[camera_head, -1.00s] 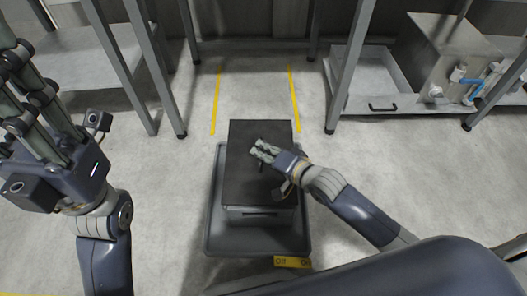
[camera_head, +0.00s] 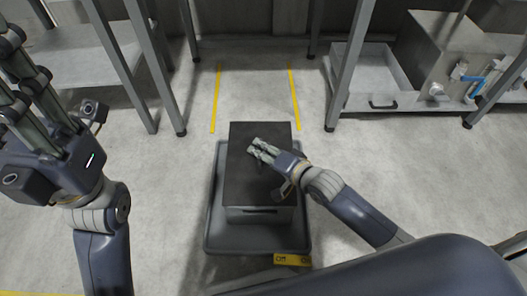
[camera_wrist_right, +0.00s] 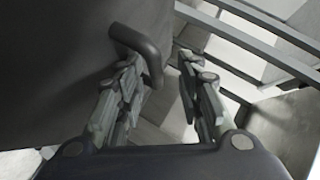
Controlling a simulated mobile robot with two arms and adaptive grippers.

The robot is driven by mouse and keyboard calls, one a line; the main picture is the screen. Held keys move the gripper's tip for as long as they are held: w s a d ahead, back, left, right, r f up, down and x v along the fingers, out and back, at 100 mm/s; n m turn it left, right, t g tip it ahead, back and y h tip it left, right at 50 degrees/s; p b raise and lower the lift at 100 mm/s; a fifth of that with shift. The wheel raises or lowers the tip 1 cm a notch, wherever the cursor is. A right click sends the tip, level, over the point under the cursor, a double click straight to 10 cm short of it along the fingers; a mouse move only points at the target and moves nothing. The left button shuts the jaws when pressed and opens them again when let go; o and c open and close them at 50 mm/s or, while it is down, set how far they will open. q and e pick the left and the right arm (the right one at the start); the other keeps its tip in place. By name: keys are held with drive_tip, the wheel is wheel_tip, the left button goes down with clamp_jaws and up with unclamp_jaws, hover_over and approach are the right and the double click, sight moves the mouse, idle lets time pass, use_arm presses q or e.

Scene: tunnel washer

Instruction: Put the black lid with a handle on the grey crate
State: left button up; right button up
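The black lid (camera_head: 246,187) is a dark flat rectangle over the grey crate (camera_head: 258,215), whose front shows below the lid's near edge. I cannot tell whether the lid rests fully on the rim. My right gripper (camera_head: 256,149) is over the lid's middle. In the right wrist view, the lid (camera_wrist_right: 55,70) fills the left side and its curved black handle (camera_wrist_right: 138,45) reaches down between the parted fingertips of my right gripper (camera_wrist_right: 160,66). The fingers do not look closed on it. My left gripper (camera_head: 14,62) is raised at the left edge, fingers apart and empty.
The crate stands on a wider grey tray-like base (camera_head: 213,235) with a yellow label (camera_head: 292,260) at its front. Yellow floor lines (camera_head: 216,98) lie behind it. Metal table legs (camera_head: 348,75) stand at both sides; a metal tray with pipes (camera_head: 395,103) is back right.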

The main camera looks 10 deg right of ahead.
drive_tip(key=shift+f, duration=0.15)
drive_tip(key=shift+s+d+r, duration=0.25)
drive_tip(key=shift+s+d, duration=0.05)
drive_tip(key=shift+s, duration=0.25)
drive_tip(key=v, duration=1)
drive_tip(key=shift+s+d+r, duration=0.2)
drive_tip(key=shift+s+r, duration=0.05)
drive_tip(key=shift+s, duration=0.05)
